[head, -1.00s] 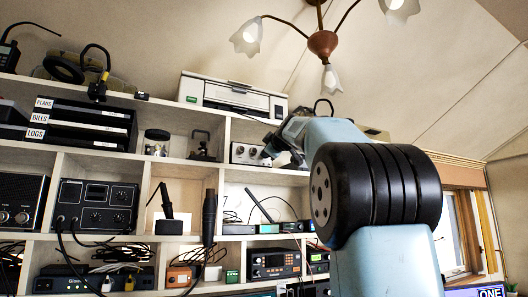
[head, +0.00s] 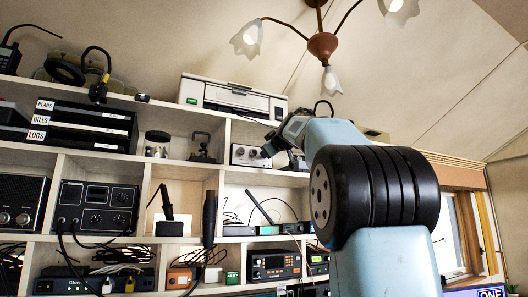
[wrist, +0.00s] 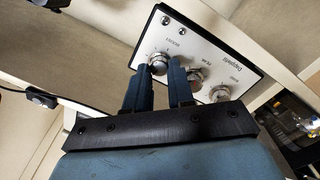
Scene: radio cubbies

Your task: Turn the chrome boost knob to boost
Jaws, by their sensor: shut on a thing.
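The chrome boost knob (wrist: 160,62) is the knob at the left end of a silver panel in the wrist view. My gripper (wrist: 159,66) has its two blue fingers on either side of this knob and is shut on it. The panel belongs to a small silver box (wrist: 207,42), which also shows in the head view (head: 243,154) on the upper shelf. In the head view my gripper (head: 270,150) reaches the box's right end. The knob is hidden there, and its pointer direction cannot be made out.
A second knob (wrist: 194,80) is partly hidden behind my right finger, and a third (wrist: 219,93) sits further right. Two small screw-like parts are at the panel's upper left. A white printer (head: 232,97) stands on the shelf above. A clamp-like tool (head: 202,148) is left of the box.

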